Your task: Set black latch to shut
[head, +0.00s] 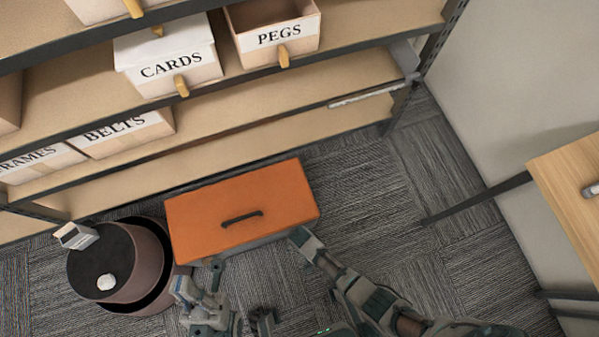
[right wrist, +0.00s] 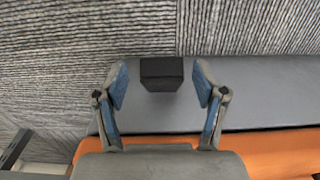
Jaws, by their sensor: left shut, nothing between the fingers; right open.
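The toolbox (head: 285,190) has an orange lid with a black handle (head: 242,218) and a grey body, and it sits on the carpet. The black latch (right wrist: 162,73) is a small block on the grey front face in the right wrist view; it is hidden in the head view. My right gripper (right wrist: 160,82) is open, with one finger on each side of the latch in the picture and gaps on both sides. In the head view my right arm reaches the box's front right corner. My left gripper (head: 200,290) is shut and empty, in front of the box's left end.
A round dark bin or stool (head: 98,262) with small items on top stands left of the box. Shelves with labelled bins, such as CARDS (head: 168,70) and PEGS (head: 280,36), stand behind. A wooden table (head: 570,190) is at right. Carpet right of the box is clear.

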